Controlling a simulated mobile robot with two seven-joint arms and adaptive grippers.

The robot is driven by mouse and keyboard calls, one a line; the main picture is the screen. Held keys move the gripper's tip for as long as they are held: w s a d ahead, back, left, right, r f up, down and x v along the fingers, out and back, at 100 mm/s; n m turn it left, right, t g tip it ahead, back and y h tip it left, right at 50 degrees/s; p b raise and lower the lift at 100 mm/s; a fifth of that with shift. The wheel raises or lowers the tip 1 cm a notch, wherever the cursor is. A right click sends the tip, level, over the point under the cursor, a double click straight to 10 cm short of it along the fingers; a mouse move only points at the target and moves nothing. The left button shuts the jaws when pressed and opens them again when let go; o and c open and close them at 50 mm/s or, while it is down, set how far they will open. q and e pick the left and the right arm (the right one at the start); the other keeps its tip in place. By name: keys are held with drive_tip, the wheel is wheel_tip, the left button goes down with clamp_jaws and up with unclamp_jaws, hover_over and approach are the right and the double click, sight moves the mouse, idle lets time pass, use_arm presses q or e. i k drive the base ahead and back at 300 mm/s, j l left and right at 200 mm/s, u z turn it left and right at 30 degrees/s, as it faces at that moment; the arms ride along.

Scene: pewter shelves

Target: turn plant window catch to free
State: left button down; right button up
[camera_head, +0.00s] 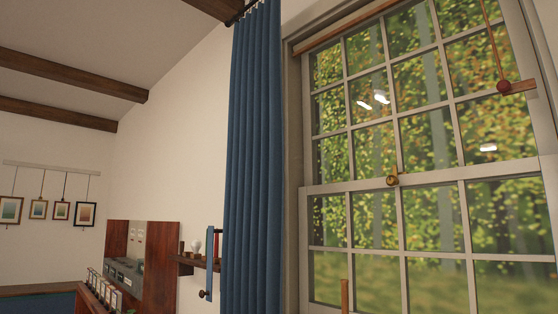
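A small brass window catch (392,181) sits on the middle rail of the sash window (425,181), right of centre in the head view. It has a round body, and a short part seems to rise from it up and to the right. It is too small to tell exactly how its lever is turned. No plant shows clearly in this view. Neither of my grippers is in view.
A blue curtain (254,160) hangs left of the window. A red knob (503,87) hangs on a cord by the upper panes. A narrow wooden upright (345,296) stands before the lower panes. A small shelf (186,262) is left of the curtain.

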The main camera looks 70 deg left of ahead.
sight(393, 180)
drive_tip(key=u, duration=2.35)
